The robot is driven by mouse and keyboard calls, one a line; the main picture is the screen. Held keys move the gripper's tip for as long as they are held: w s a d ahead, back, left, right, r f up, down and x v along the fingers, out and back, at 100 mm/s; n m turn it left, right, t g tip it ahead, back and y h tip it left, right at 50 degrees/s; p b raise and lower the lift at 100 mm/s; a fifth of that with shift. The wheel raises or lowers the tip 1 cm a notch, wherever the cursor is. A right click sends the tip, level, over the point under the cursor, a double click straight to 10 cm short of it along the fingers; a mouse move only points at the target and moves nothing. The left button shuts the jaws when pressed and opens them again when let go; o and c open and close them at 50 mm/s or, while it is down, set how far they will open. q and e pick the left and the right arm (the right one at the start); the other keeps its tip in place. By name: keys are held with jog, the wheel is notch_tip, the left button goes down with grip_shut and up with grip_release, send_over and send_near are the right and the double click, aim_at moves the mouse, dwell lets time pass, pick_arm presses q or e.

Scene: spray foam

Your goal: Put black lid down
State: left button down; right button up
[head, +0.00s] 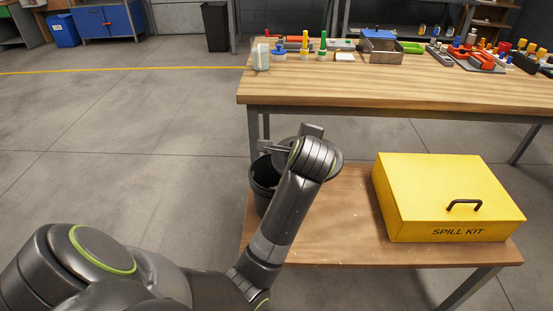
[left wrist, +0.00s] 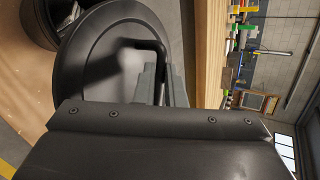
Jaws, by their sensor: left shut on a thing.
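A round black lid (left wrist: 98,65) with a bent black handle (left wrist: 152,50) fills much of the left wrist view. My left gripper (left wrist: 165,85) is shut on the lid's handle, with the grey fingers beside it. In the head view my left gripper (head: 292,140) is over the low wooden table's far left part, and my own wrist hides most of the lid. An open black bin (head: 264,186) stands at the table's left edge, partly behind my arm. The bin also shows at the top left of the left wrist view (left wrist: 42,18), apart from the lid. My right gripper is not in view.
A yellow spill kit box (head: 440,195) stands on the right of the low table (head: 340,225). Bare wood lies between my arm and the box. A higher workbench (head: 390,90) with tools and bottles stands behind. Open floor lies to the left.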

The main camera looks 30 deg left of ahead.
aim_at(275, 155)
pick_arm(q)
jog(key=a+n+g+y+p, duration=0.1)
jog(key=a+p, duration=0.1)
jog(key=w+a+r+n+g+y+p, duration=0.1)
jog(key=a+n+p, duration=0.1)
jog(key=a+p, duration=0.1)
jog(key=a+r+n+g+y+p, duration=0.1)
jog(key=a+p, duration=0.2)
jog(key=shift+w+a+n, duration=0.15)
jog(key=shift+w+n, duration=0.15)
jog(key=shift+w, duration=0.1)
jog(key=shift+n+g+y, duration=0.3)
jog(key=shift+g+y, duration=0.1)
jog(key=f, duration=0.7)
jog(key=a+f, duration=0.1)
jog(key=f, duration=0.2)
jog(key=shift+f, duration=0.25)
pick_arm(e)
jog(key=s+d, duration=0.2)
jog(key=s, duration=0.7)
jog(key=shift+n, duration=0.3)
pick_arm(q)
jog(key=shift+f, duration=0.1)
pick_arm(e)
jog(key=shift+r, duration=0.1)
pick_arm(q)
jog(key=shift+f, duration=0.5)
jog(key=c, duration=1.5)
grip_release()
jog(key=shift+r, duration=0.1)
